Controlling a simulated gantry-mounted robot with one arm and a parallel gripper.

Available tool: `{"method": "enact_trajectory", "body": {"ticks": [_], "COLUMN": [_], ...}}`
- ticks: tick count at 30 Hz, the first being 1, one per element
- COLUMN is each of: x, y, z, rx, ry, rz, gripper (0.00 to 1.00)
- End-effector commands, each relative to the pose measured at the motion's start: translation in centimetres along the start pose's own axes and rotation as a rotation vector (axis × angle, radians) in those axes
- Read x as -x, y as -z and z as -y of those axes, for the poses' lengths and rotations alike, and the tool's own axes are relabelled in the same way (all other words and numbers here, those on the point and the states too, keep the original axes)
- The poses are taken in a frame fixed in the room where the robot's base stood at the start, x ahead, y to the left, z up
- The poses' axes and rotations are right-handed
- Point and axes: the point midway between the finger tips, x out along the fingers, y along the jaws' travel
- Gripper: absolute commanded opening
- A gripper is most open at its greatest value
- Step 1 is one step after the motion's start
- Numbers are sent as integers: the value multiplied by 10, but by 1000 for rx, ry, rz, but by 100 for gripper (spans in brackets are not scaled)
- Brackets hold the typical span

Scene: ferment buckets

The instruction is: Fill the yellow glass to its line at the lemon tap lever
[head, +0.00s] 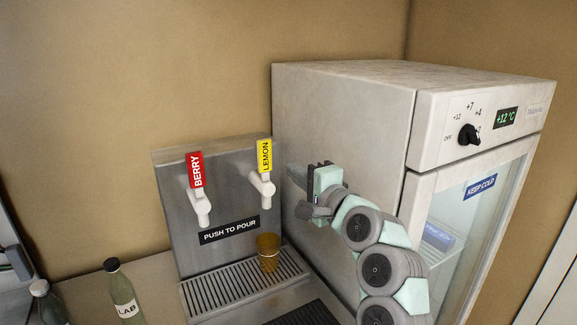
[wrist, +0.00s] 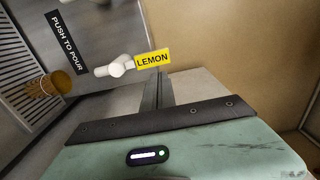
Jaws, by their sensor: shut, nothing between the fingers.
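The yellow glass (head: 268,259) looks amber and stands upright on the drip tray below the lemon tap; it also shows in the wrist view (wrist: 57,83). The lemon tap lever (head: 265,156) has a yellow label and stands up from a white spout (head: 263,187). In the wrist view the lever (wrist: 152,59) is just beyond my fingertips. My gripper (head: 291,172) is shut and empty, to the right of the lemon tap. I cannot tell whether it touches the lever.
The berry tap (head: 196,172) with a red lever is left of the lemon tap. The slotted drip tray (head: 215,297) lies below. A white fridge (head: 340,110) stands close on the right. A green LAB bottle (head: 122,290) stands at the front left.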

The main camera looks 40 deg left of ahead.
Motion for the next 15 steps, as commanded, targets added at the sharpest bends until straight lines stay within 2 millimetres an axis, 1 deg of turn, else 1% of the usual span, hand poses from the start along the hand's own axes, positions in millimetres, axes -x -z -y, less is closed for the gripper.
{"method": "enact_trajectory", "body": {"ticks": [1, 6, 12, 15], "x": [-10, -44, -79, -94], "y": [-2, -3, -2, -2], "z": [1, 2, 0, 2], "rx": [0, 1, -2, 1], "ry": [-4, -6, -7, -6], "rz": [5, 6, 4, 4], "gripper": [0, 0, 0, 0]}}
